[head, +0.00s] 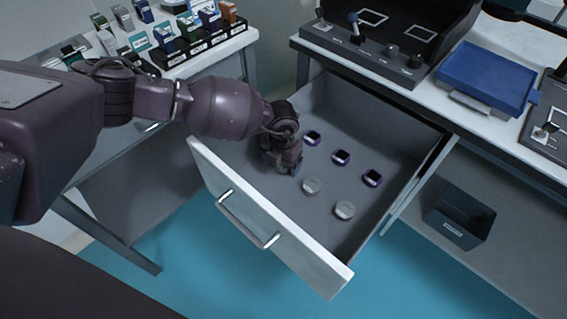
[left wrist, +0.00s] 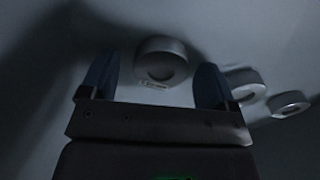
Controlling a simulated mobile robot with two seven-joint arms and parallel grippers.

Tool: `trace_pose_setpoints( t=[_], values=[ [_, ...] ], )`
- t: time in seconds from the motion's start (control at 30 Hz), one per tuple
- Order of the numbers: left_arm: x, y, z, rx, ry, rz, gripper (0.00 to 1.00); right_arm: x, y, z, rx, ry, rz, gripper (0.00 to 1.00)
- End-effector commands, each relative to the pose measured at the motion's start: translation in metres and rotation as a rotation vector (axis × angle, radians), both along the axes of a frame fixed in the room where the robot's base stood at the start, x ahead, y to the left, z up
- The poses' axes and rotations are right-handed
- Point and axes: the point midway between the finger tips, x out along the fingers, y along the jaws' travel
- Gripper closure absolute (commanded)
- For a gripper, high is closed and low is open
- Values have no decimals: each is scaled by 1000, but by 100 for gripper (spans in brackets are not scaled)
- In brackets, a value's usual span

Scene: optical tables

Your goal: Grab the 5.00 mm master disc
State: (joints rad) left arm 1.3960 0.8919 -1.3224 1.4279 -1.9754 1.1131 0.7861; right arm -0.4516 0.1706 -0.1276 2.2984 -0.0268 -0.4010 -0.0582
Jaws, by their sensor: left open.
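The open drawer (head: 262,193) holds two rows of round discs, and I cannot read which one is 5.00 mm. In the head view two silver discs (head: 312,186) (head: 345,209) lie in the row nearer the drawer front. My left gripper (head: 286,167) points down into the drawer at the left end of that row and hides what is under it. In the left wrist view a grey disc (left wrist: 160,62) with a small unreadable label lies between the two open, apart fingers. Two more grey discs (left wrist: 248,86) (left wrist: 289,103) lie to the right.
Several dark purple-rimmed discs (head: 341,157) form the row behind. The drawer front with its handle (head: 246,221) and the side walls enclose the space. A blue tray (head: 488,78) and a control panel (head: 368,50) stand on the table above. A dark bin (head: 459,216) sits on the lower shelf.

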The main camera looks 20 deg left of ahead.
Motion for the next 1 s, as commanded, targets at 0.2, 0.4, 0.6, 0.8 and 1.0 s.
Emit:
trace_pose_setpoints(
  t=[0.2,0.4,0.6,0.8,1.0],
  values=[
    [1,0,2,0,-2,0,40,-2,-1,-2,-2,6,1,100],
    [0,0,1,0,-1,0,70,-3,-1,-3,-2,13,0,100],
    [0,0,2,0,-1,0,79,-4,-1,-3,-2,14,0,100],
    [1,0,10,-1,-5,0,79,-2,-1,1,1,6,-3,100],
    [3,0,48,-1,-13,0,79,2,-2,11,17,-8,-17,100]
  ],
)
